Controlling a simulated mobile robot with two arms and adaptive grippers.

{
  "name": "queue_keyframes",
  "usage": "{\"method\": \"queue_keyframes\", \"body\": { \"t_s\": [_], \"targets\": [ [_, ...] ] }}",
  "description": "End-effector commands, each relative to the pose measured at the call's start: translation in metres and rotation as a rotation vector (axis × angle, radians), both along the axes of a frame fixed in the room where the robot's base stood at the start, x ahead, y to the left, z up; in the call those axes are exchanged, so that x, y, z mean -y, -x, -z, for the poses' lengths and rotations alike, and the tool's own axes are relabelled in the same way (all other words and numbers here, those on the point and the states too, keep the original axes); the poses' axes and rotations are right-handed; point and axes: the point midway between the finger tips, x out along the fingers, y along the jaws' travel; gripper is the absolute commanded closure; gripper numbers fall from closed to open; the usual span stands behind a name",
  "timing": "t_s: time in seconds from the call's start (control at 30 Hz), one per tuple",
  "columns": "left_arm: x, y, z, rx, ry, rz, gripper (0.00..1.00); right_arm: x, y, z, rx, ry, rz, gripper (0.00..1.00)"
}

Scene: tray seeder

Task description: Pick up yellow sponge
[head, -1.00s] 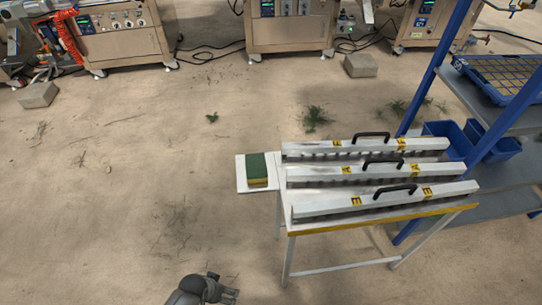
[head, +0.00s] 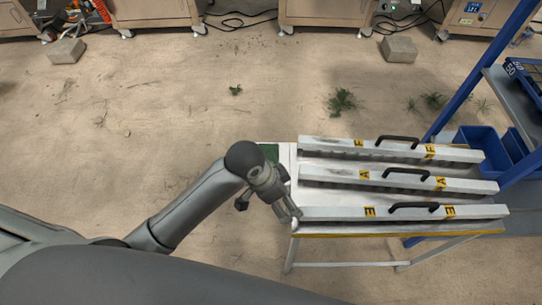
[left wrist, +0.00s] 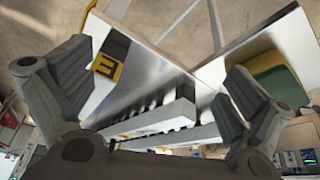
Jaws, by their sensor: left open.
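The sponge (head: 269,151), green on one face and yellow below, lies on a small white side plate at the table's left end. In the head view my left arm hides most of it. In the left wrist view the sponge (left wrist: 277,82) shows at the right, partly behind a finger. My left gripper (head: 291,205) is open and empty, pointing down by the table's left edge, nearer to me than the sponge. In the left wrist view its fingers (left wrist: 160,82) are wide apart, and the sponge is off to the right side. My right gripper is not in view.
Three long metal bars with black handles, such as the front bar (head: 400,212), lie on the white table, close to my left gripper. A blue rack post (head: 480,70) and blue bins (head: 480,143) stand at the right. The floor left of the table is open.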

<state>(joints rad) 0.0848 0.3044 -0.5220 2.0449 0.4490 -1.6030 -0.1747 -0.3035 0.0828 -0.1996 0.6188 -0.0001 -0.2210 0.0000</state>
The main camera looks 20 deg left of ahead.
Motion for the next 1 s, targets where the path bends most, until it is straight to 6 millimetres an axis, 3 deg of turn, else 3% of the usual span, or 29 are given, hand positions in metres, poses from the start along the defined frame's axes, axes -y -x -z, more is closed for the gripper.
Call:
{"method": "queue_keyframes", "body": {
  "t_s": [0.33, 0.63, 0.83, 1.0],
  "targets": [
    [-0.004, -0.049, -0.022, -0.017, -0.122, 0.263, 0.0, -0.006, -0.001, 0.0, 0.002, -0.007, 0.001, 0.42],
    [-0.055, -0.102, -0.06, -0.095, -0.293, 0.418, 0.0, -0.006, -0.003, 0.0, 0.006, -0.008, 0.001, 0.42],
    [-0.076, -0.116, -0.076, -0.127, -0.339, 0.438, 0.0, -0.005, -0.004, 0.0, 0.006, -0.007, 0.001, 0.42],
    [-0.078, -0.116, -0.06, -0.135, -0.342, 0.442, 0.0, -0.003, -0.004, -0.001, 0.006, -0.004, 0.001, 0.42]
  ]
}}
